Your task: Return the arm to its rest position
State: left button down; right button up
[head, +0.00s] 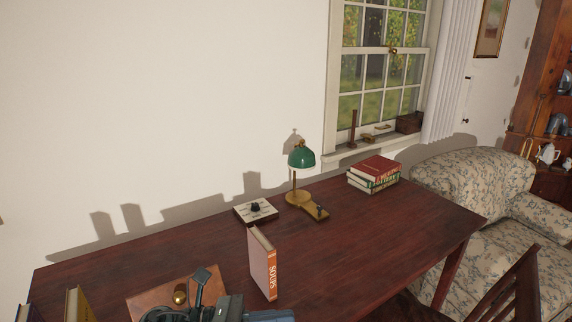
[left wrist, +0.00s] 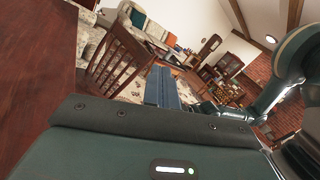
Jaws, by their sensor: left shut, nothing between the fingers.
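My left gripper (head: 271,315) shows at the bottom edge of the head view, at the front of the dark red-brown desk (head: 350,235). Its dark wrist parts partly cover a wooden box with a brass knob (head: 180,297). In the left wrist view its bluish fingers (left wrist: 163,87) are together with nothing between them, pointing toward the room. Most of the left arm is outside the head view. My right gripper is not in view.
An upright book (head: 263,264) stands close behind the left gripper. A green lamp (head: 300,160), a small white box with a dark knob (head: 256,210) and stacked books (head: 374,174) stand farther back. A wooden chair (head: 510,290) is at right. The desk's right part is clear.

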pick_arm(q)
jog(key=a+f+n+t+y+p, duration=0.1)
jog(key=a+f+n+t+y, duration=0.3)
jog(key=n, duration=0.7)
jog(key=a+n+t+y, duration=0.1)
jog(key=n+t+y, duration=0.2)
jog(key=n+t, duration=0.5)
jog(key=a+f+n+t+y+p, duration=0.1)
jog(key=a+f+n+t+y, duration=0.15)
jog(key=n, duration=1.05)
jog(key=s+a+f+n+g+y, duration=0.5)
jog(key=s+f+n+y, duration=0.1)
jog(key=s+f+n, duration=0.5)
jog(key=n, duration=0.2)
jog(key=shift+s+a+f+n+p, duration=0.15)
jog(key=shift+s+n+p, duration=0.15)
jog(key=shift+s+p, duration=0.05)
jog(key=shift+g, duration=0.25)
